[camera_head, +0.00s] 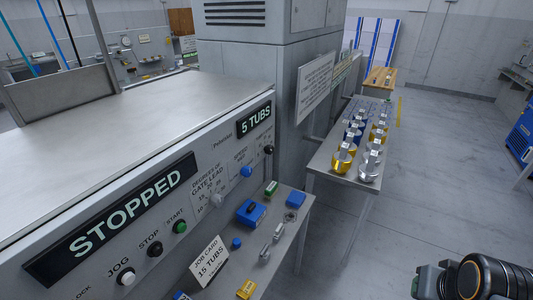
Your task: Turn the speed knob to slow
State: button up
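The speed knob is most likely the blue knob (246,171) on the grey front panel of the machine, under a small label that reads "SPEED". Its pointer and scale are too small to read, so its setting cannot be told. A pale knob (217,199) sits to its left under the "DEGREES OF GATE LEAD" label, and a black knob (268,149) sits to its right. A dark part of my arm shows at the bottom right corner, well apart from the panel. My gripper's fingers are not in view.
The panel has a "STOPPED" display (113,221), a "5 TUBS" display (254,120), and a green start button (180,226). A shelf below holds a blue box (250,212), a job card (209,259) and small parts. A table of tubs stands right. Floor (440,170) is clear beyond.

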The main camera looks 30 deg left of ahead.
aim_at(247, 171)
jog(key=i, duration=1.25)
jog(key=u, duration=3.15)
